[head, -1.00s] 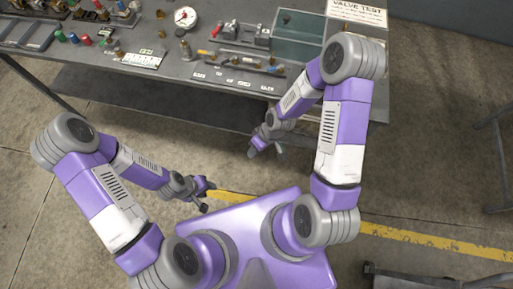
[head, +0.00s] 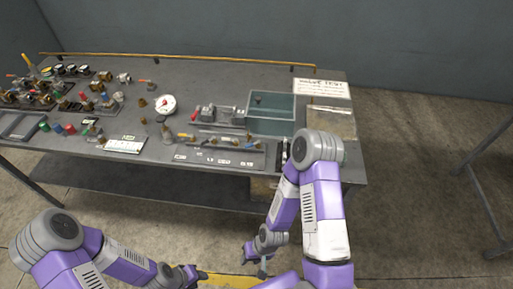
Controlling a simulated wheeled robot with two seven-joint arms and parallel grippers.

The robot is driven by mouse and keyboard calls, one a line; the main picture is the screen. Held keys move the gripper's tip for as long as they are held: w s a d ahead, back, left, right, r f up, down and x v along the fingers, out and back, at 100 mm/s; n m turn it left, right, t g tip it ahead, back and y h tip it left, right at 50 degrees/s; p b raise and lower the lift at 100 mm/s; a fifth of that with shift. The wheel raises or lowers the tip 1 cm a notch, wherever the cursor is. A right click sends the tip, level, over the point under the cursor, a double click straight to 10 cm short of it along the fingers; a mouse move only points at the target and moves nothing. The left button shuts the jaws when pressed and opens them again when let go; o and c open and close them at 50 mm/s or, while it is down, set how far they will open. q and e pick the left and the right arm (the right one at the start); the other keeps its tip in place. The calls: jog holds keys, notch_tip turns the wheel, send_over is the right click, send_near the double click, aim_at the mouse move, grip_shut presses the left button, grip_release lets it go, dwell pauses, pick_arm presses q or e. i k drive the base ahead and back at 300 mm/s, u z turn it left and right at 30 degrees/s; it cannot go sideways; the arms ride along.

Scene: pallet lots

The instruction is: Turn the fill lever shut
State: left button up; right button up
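The valve test rig (head: 220,117) stands on the bench beside a teal water tank (head: 271,122). A small red lever (head: 194,114) shows at the rig's left end; I cannot tell for certain that it is the fill lever, or its exact angle. My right gripper (head: 256,262) hangs in front of the bench, below the top's height, with its fingers apart and empty. My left gripper (head: 190,274) is at the bottom edge, left of the right one, partly cut off; its fingers look apart and empty. Neither gripper touches the rig.
The bench (head: 190,75) holds a round gauge (head: 165,104), a labelled strip tray (head: 222,157), a white card (head: 123,145) and several valves at left. A valve test sign (head: 321,88) lies at the right. The bench's front edge lies between my grippers and the rig.

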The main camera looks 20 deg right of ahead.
aim_at(258, 142)
jog(key=z, duration=0.55)
jog(key=k, duration=1.25)
jog(key=u, duration=0.2)
jog(key=i, duration=0.65)
jog(key=u, duration=1)
jog(key=i, duration=0.85)
jog(key=z, duration=0.9)
jog(key=i, duration=0.7)
jog(key=z, duration=0.8)
